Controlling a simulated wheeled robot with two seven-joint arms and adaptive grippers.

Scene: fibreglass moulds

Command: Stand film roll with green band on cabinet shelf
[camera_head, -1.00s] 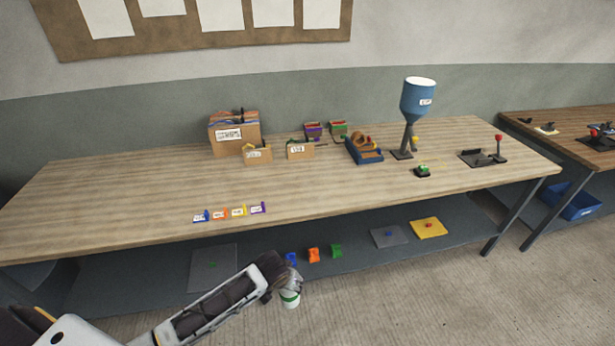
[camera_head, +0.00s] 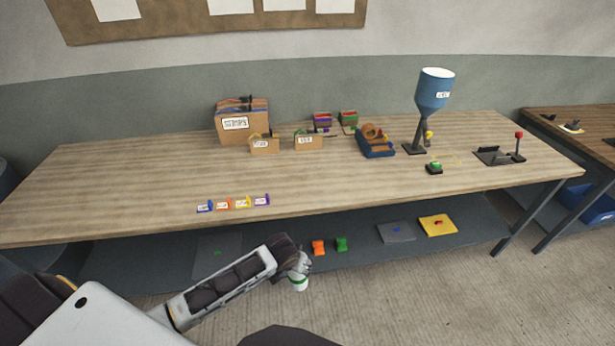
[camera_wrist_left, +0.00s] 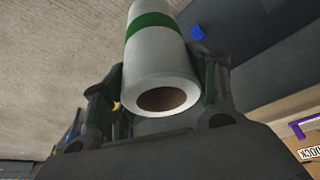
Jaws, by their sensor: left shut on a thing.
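The film roll with green band (camera_head: 299,284) is a white tube with a hollow brown core. My left gripper (camera_head: 301,270) is shut on it and holds it off the floor, in front of the long workbench. In the left wrist view the roll (camera_wrist_left: 160,62) sits between the two fingers of the left gripper (camera_wrist_left: 160,85), its green band towards the far end and its open core facing the camera. No cabinet shelf can be made out in these views. My right gripper does not show.
The wooden workbench (camera_head: 120,205) holds cardboard boxes (camera_head: 243,123), a tape dispenser (camera_head: 376,148), a blue funnel stand (camera_head: 433,95) and small coloured label holders (camera_head: 233,204). Its lower shelf (camera_head: 285,224) carries orange (camera_head: 318,247) and green (camera_head: 341,243) pieces. A second table (camera_head: 560,135) stands at right.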

